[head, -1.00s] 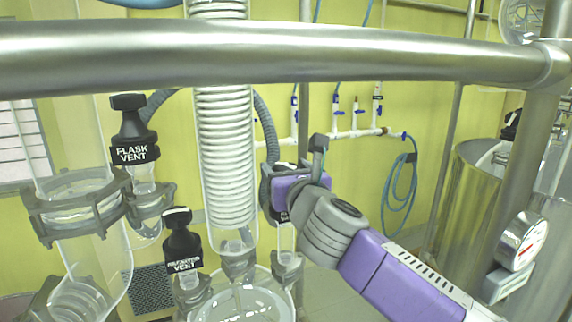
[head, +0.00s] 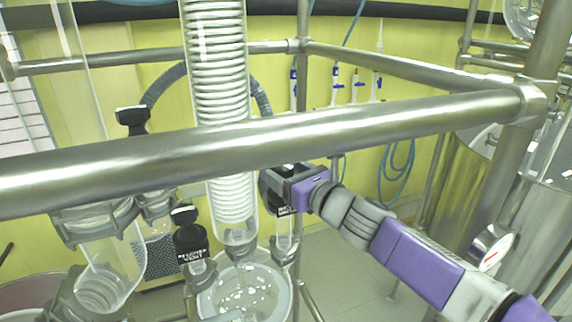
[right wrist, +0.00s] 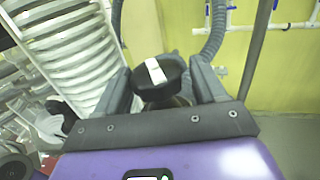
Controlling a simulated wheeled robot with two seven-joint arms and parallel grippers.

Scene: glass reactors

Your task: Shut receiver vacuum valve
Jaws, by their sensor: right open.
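A black valve knob with a white mark on top (right wrist: 158,75) stands between the fingers of my right gripper (right wrist: 163,82) in the right wrist view. The fingers are open, one on each side of the knob; I cannot tell whether they touch it. In the head view my right gripper (head: 278,184) is at this valve, right of the coiled glass condenser. The valve's dark label (head: 286,211) shows below the gripper, too covered to read. Its glass stem (head: 284,243) runs down toward the receiver vessel (head: 245,290). My left gripper is not in view.
The vent valve of the receiver (head: 190,245) stands left of the condenser (head: 213,55). Another black knob (head: 132,118) is further left. A thick steel rail (head: 400,118) crosses in front, above my right arm. A grey hose (right wrist: 213,30) passes behind the knob.

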